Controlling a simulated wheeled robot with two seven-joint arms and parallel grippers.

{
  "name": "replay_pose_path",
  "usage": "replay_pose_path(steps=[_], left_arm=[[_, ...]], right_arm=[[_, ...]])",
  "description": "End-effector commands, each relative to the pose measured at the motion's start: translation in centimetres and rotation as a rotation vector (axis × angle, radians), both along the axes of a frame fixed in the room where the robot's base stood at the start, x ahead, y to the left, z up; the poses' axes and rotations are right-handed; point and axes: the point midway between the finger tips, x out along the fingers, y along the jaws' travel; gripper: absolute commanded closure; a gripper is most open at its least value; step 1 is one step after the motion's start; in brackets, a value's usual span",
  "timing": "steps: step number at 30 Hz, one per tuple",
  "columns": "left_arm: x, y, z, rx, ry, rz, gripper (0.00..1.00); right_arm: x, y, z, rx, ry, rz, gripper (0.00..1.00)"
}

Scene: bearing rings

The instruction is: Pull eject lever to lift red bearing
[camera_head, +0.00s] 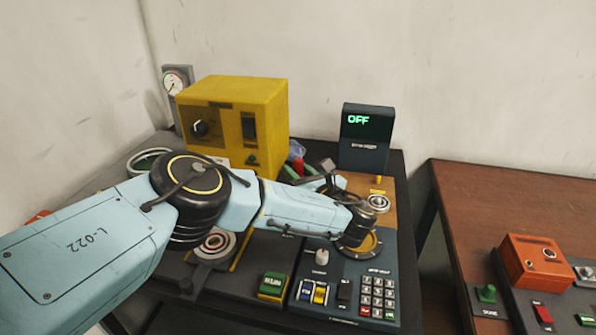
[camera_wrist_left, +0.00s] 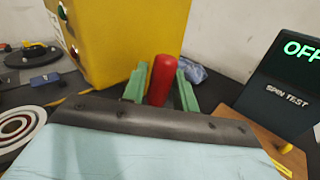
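A red lever handle (camera_wrist_left: 162,80) stands upright in the left wrist view; its red top (camera_head: 297,163) also shows in the head view, beside the yellow box. My right gripper is not in view.
A wooden plate (camera_head: 384,187) carries a silver ring (camera_head: 378,203). A keypad panel (camera_head: 343,283) lies in front. A brown table (camera_head: 510,205) stands at right.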

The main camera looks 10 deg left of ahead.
Motion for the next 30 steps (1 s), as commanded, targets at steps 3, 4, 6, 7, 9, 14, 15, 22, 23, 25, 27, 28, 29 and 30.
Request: replay_pose_path(steps=[3,4,6,7,9,14,15,22,23,25,27,28,29,30], left_arm=[[0.0,0.0,0.0,0.000,0.000,0.000,0.79],[0.0,0.0,0.0,0.000,0.000,0.000,0.83],[0.0,0.0,0.0,0.000,0.000,0.000,0.92],[0.0,0.0,0.0,0.000,0.000,0.000,0.96],[0.0,0.0,0.0,0.000,0.000,0.000,1.00],[0.0,0.0,0.0,0.000,0.000,0.001,1.00],[-0.1,0.0,0.0,0.001,-0.002,0.001,1.00],[-1.1,0.1,0.0,-0.002,-0.094,0.002,1.00],[-1.4,0.1,0.1,-0.002,-0.120,0.002,1.00],[-2.1,0.1,0.0,-0.005,-0.189,0.002,1.00],[-2.8,0.2,-0.1,-0.008,-0.258,0.004,1.00],[-3.1,0.2,-0.1,-0.009,-0.287,0.003,1.00],[-3.4,0.2,-0.2,-0.011,-0.316,0.003,1.00],[-3.7,0.2,-0.2,-0.011,-0.353,0.003,1.00]], right_arm=[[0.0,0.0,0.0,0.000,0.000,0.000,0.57],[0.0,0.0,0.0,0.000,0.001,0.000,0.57],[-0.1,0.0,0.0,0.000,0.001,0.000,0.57],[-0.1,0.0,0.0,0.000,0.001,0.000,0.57],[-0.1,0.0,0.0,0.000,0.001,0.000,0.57],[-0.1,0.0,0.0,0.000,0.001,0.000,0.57],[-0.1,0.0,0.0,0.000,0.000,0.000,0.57],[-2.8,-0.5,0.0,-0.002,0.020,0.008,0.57],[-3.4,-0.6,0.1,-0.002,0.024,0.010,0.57],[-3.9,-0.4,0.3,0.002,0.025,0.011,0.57],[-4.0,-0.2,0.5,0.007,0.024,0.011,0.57],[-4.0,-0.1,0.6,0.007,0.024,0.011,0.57],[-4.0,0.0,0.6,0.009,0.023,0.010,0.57],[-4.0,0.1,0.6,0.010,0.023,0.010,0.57]])
